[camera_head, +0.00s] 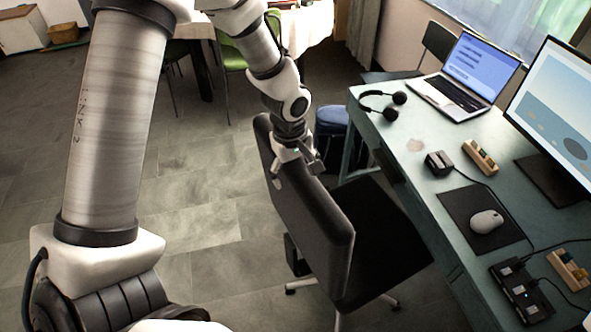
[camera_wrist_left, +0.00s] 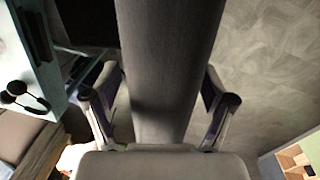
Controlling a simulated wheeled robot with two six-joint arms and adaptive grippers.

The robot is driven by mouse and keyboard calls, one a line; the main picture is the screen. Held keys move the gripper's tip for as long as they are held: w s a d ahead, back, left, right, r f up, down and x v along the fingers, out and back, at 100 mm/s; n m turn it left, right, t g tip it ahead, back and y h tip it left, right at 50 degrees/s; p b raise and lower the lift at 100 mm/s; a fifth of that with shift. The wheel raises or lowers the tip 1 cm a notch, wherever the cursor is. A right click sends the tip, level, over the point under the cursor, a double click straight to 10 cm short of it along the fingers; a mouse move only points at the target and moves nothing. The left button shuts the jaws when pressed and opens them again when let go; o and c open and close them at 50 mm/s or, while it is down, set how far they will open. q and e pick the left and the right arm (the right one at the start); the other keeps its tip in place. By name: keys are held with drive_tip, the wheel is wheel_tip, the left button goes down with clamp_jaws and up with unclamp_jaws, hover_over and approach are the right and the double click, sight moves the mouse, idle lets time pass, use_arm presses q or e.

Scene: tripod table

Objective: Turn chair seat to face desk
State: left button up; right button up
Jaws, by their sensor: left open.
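The office chair has a dark upright backrest (camera_head: 318,225) and a black seat (camera_head: 385,245). The seat extends from the backrest to the right, toward the green-blue desk (camera_head: 425,200), with its far edge close to the desk's near side. My left gripper (camera_head: 296,160) is at the top left end of the backrest. In the left wrist view the backrest (camera_wrist_left: 170,60) runs between the two spread fingers of my left gripper (camera_wrist_left: 160,105), with visible gaps on both sides. My right gripper is not in view.
The desk bears a laptop (camera_head: 462,78), headphones (camera_head: 384,104), a monitor (camera_head: 560,110) and a mouse (camera_head: 487,221). A blue stool (camera_head: 333,122) stands behind the chair, beside the desk. Grey floor (camera_head: 205,215) left of the chair is clear. A green chair (camera_head: 232,55) stands at the back.

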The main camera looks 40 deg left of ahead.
use_arm(q)
drive_tip(key=shift+s+r, duration=0.15)
drive_tip(key=shift+s, duration=0.05)
drive_tip(key=shift+c, duration=1)
drive_tip(key=c, duration=0.6)
clamp_jaws()
drive_tip(key=w+a+m+p, duration=0.1)
drive_tip(key=a, duration=0.1)
drive_tip(key=w+a+m+p, duration=0.1)
drive_tip(key=w+a, duration=0.1)
drive_tip(key=shift+w+a+m, duration=0.1)
drive_tip(key=shift+a+m, duration=0.15)
drive_tip(key=shift+m, duration=0.05)
